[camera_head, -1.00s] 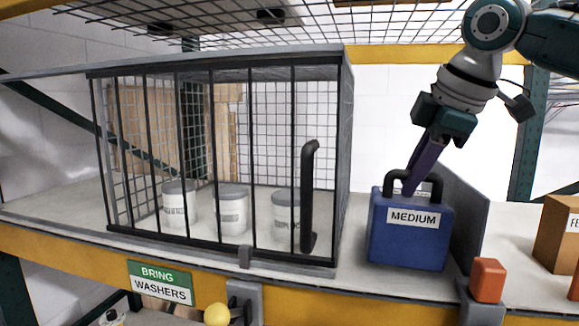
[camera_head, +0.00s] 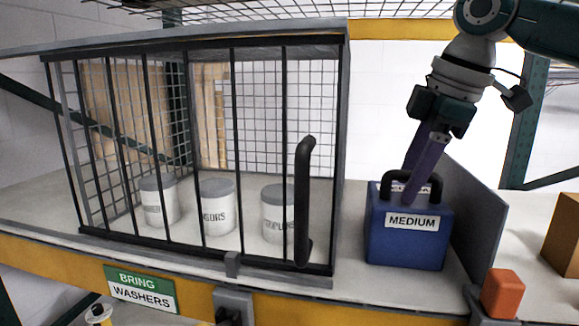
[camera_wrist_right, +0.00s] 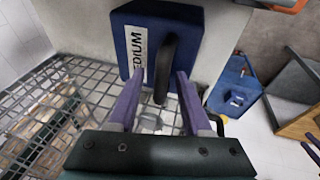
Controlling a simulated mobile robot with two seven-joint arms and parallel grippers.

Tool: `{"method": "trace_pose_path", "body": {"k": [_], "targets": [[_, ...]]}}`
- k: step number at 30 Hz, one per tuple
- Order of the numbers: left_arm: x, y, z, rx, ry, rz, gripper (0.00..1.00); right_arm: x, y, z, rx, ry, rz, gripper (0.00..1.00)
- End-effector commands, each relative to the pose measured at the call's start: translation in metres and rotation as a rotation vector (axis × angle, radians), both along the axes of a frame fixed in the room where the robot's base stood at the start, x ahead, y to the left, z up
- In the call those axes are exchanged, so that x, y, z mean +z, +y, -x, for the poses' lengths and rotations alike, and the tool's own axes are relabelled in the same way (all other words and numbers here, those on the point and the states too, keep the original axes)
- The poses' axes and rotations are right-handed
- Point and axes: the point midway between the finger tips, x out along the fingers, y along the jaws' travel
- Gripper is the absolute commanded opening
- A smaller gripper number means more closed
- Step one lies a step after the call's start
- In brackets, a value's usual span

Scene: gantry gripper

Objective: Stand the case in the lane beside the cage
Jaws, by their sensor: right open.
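The blue case (camera_head: 405,245), labelled MEDIUM, stands upright on the shelf in the lane between the cage (camera_head: 235,150) and a grey upright panel (camera_head: 478,215). A visible gap separates it from the cage; its clearance from the panel is hard to tell. My right gripper (camera_head: 408,185) is above the case, its purple fingers open and pointing down at the black handle. In the right wrist view the case (camera_wrist_right: 190,22) lies beyond the fingertips, and the handle (camera_wrist_right: 165,65) shows between the spread fingers of the gripper (camera_wrist_right: 160,75). My left gripper is out of view.
Several white tubs (camera_head: 217,205) stand inside the cage, behind bars with a black upright pull handle (camera_head: 303,200). An orange block (camera_head: 502,293) is at the shelf front, right of the case. A brown box (camera_head: 563,235) stands beyond the panel. Wire mesh hangs overhead.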

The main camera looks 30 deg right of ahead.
Motion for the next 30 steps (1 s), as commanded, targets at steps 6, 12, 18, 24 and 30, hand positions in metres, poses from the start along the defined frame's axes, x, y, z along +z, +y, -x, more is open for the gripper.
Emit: {"method": "trace_pose_path", "body": {"k": [6,12,18,24,30], "targets": [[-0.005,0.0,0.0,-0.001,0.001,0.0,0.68,0.004,0.0,0.0,0.0,-0.004,0.0,0.49],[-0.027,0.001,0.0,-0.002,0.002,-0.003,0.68,0.031,-0.002,0.01,0.0,-0.011,-0.001,0.49],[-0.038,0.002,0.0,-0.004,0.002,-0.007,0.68,0.061,-0.003,0.02,0.0,-0.007,-0.001,0.49],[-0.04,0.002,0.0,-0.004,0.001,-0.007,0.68,0.072,-0.003,0.024,0.0,-0.002,-0.001,0.49],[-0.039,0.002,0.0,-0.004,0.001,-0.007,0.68,0.072,-0.003,0.024,0.0,-0.001,0.0,0.49]]}}
